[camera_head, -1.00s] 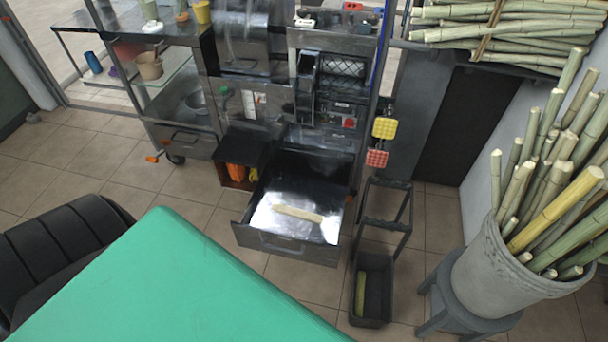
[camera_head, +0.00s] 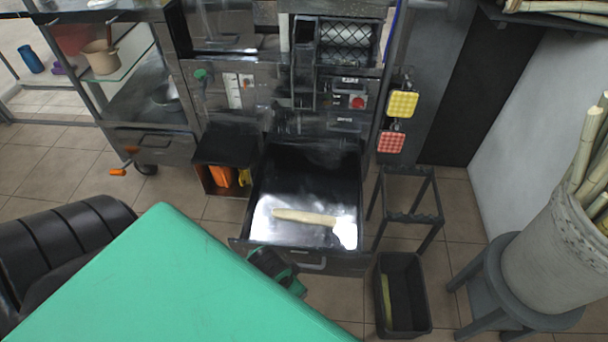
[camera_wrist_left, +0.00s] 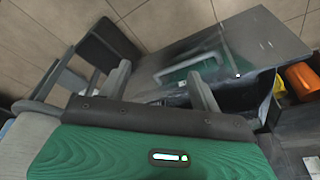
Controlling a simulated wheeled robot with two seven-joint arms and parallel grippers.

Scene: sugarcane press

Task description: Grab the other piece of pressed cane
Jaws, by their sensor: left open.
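A pale, flattened piece of pressed cane (camera_head: 304,217) lies in the shiny open drawer (camera_head: 345,230) under the press. A second, greenish piece (camera_head: 386,300) lies in the black bin (camera_head: 421,312) on the floor. My left gripper (camera_head: 272,264), dark and green, is at the drawer's front edge, left of the handle, partly hidden behind my green body. In the left wrist view my left gripper (camera_wrist_left: 159,70) is open and empty, its two fingers apart, facing the drawer front (camera_wrist_left: 240,42). The cane is not clearly visible there. My right gripper is not in view.
A stool-like metal frame (camera_head: 428,217) stands right of the drawer, behind the bin. A pot of canes (camera_head: 560,260) stands on a grey stool (camera_head: 500,290) at right. A box with orange items (camera_head: 220,176) is left of the drawer.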

